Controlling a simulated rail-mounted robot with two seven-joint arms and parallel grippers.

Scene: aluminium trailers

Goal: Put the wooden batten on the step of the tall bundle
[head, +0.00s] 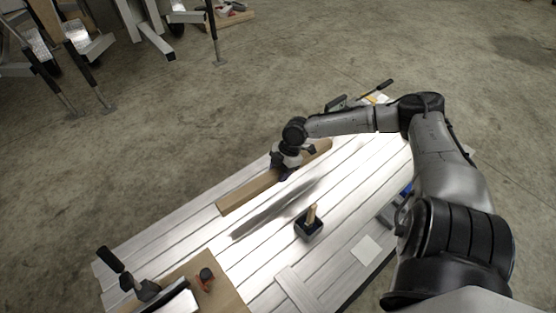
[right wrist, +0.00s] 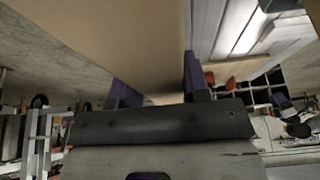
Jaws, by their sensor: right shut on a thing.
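The wooden batten (head: 246,194) is a long light-brown bar, held above the slatted aluminium surface (head: 190,228) with a dark shadow beside it. My right gripper (head: 287,173) is shut on the batten near its middle, reaching down from above. In the right wrist view the batten (right wrist: 110,40) fills the upper left and passes between the two dark purple fingers of the right gripper (right wrist: 157,85). I cannot tell for sure which part of the slatted metal is the tall bundle or its step. My left gripper does not show.
A small black box (head: 309,229) with wooden pieces stands on the slats. Concrete floor (head: 250,70) is open behind; trailer frames (head: 140,22) stand at the upper left.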

